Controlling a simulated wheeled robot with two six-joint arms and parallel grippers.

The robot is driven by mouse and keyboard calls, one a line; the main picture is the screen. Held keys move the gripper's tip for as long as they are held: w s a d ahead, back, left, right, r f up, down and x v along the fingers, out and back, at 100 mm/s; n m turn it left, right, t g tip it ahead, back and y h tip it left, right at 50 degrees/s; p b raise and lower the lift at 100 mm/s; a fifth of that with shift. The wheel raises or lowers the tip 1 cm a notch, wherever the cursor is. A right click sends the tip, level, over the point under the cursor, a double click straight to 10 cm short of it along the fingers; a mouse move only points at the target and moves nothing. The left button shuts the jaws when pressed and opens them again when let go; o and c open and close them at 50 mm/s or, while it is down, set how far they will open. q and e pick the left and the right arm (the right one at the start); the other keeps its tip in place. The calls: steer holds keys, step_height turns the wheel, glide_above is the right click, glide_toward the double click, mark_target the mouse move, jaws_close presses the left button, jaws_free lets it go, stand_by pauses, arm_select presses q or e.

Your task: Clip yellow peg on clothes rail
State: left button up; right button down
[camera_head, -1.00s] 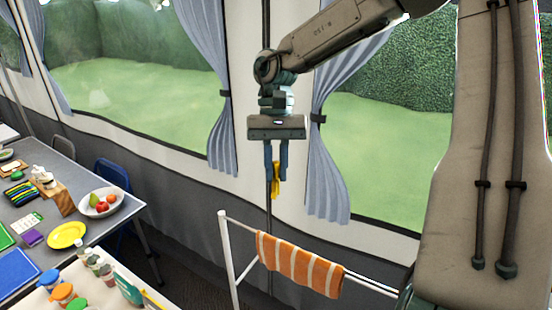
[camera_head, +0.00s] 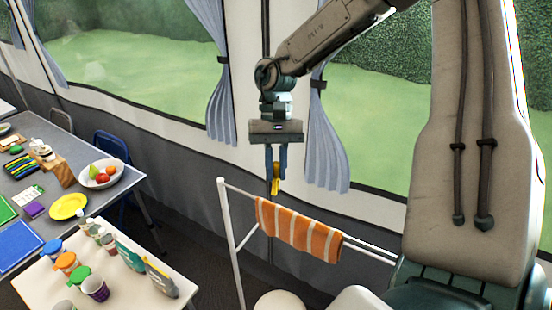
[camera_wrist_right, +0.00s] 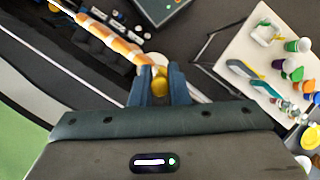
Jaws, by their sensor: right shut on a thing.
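My right gripper (camera_head: 276,170) points straight down in the head view and is shut on the yellow peg (camera_head: 275,183). The peg sticks out below the fingertips. In the right wrist view the yellow peg (camera_wrist_right: 160,84) sits between the blue fingers. The white clothes rail (camera_head: 236,230) stands below the gripper, with an orange and white striped towel (camera_head: 298,229) hanging over it. The peg is above the rail, near the towel's left end, and apart from it. My left gripper does not show.
A white table (camera_head: 120,277) with jars and bottles stands at the lower left. Behind it a grey table (camera_head: 98,203) holds a fruit bowl (camera_head: 101,173) and a yellow plate (camera_head: 68,206). Curtains (camera_head: 322,140) and tent windows are behind the gripper.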

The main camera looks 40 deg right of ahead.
mark_target(276, 180)
step_height(276, 180, down, 2)
steer(key=f+b, duration=0.2)
steer(key=b, duration=0.1)
steer(key=shift+b, duration=0.65)
stand_by(0.8)
steer(key=shift+f+b, duration=2.2)
steer(key=shift+b, duration=0.25)
steer(key=c, duration=0.8)
jaws_free()
steer(key=shift+c, duration=0.2)
steer(key=shift+r, duration=0.15)
